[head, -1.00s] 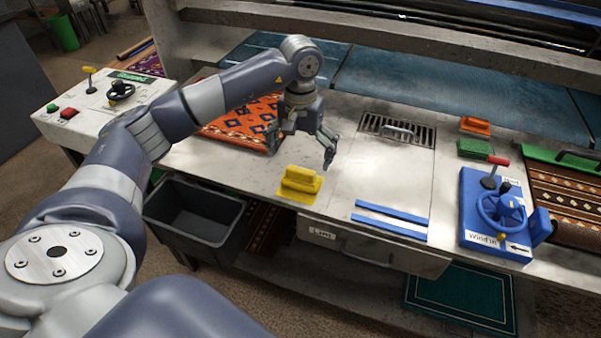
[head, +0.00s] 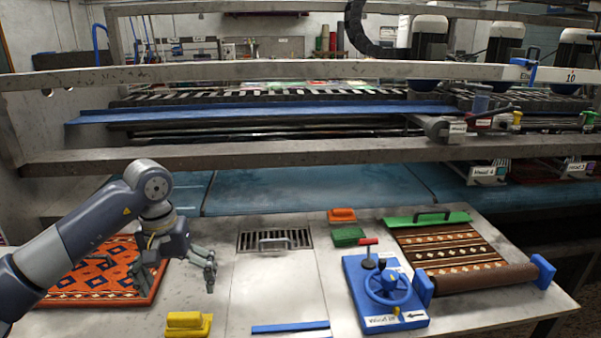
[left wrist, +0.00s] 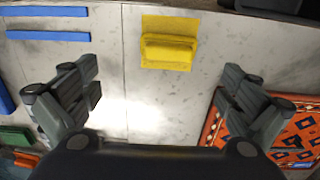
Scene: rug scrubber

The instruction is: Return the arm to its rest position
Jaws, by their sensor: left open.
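My left gripper (head: 178,270) is open and empty. In the head view it hangs above the metal table, over the right edge of the orange patterned rug (head: 115,265). In the left wrist view both fingers of the left gripper (left wrist: 158,100) are spread wide, with bare table between them. The yellow brush (head: 187,322) sits on the table in front of the gripper, apart from it. It also shows in the left wrist view (left wrist: 168,50), beyond the fingertips. My right gripper is in neither view.
A metal drain grate (head: 275,240) lies right of the gripper. Further right are an orange brush (head: 341,215), a green pad (head: 348,236), a blue wheel unit (head: 385,295) and a brown patterned rug (head: 450,247). Blue strips (head: 290,327) lie at the front. A long metal rail (head: 300,155) crosses behind.

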